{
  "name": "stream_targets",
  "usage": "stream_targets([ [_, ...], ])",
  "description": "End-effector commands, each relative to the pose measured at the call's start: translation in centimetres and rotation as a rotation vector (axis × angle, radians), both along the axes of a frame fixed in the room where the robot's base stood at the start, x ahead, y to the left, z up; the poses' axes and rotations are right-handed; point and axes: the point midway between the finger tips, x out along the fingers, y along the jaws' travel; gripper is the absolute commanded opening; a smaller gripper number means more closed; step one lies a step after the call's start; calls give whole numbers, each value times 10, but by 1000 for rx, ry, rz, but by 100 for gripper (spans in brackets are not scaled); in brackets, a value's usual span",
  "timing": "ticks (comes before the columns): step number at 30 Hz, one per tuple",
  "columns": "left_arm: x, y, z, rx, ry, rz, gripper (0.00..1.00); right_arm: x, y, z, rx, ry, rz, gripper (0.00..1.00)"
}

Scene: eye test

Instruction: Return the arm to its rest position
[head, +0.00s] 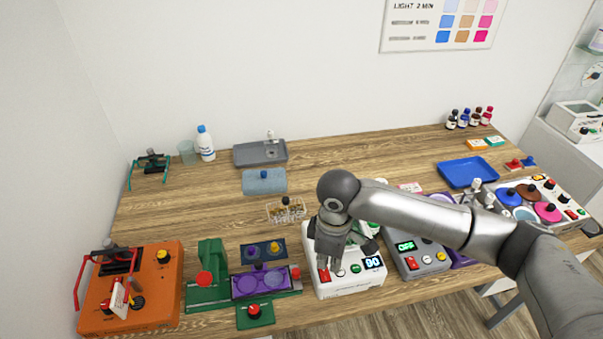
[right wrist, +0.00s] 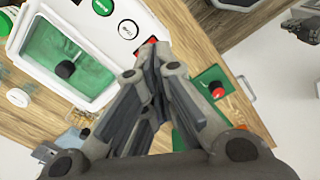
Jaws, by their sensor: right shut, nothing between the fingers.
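My right arm (head: 430,217) comes in from the lower right and bends down at a dark grey joint. My right gripper (head: 327,264) points down over the front left part of a white device (head: 347,287) with a lit display reading 90. In the right wrist view its fingers (right wrist: 150,55) are together and empty. The fingertips are close to a red switch (right wrist: 147,42) on the white device; I cannot tell whether they touch it. The arm hides part of the device's back. My left gripper is not in the head view.
A grey device (head: 418,258) with a lit display stands to the right, under my forearm. A green stand (head: 208,265) and an orange device (head: 155,290) are to the left. A grey tray (head: 260,152) and blue tray (head: 467,172) lie farther back. Bare wood shows at the back middle.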

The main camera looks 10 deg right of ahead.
Motion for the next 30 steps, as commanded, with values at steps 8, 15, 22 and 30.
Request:
stream_targets([
  [8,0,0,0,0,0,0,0,-12,18,-8,42,-8,15,0],
  [15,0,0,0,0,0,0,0,-48,68,-24,202,-58,0,0],
  [22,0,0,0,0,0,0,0,-75,91,-27,340,-117,-119,0],
  [30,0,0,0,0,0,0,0,-100,72,-32,411,-184,-367,0],
])
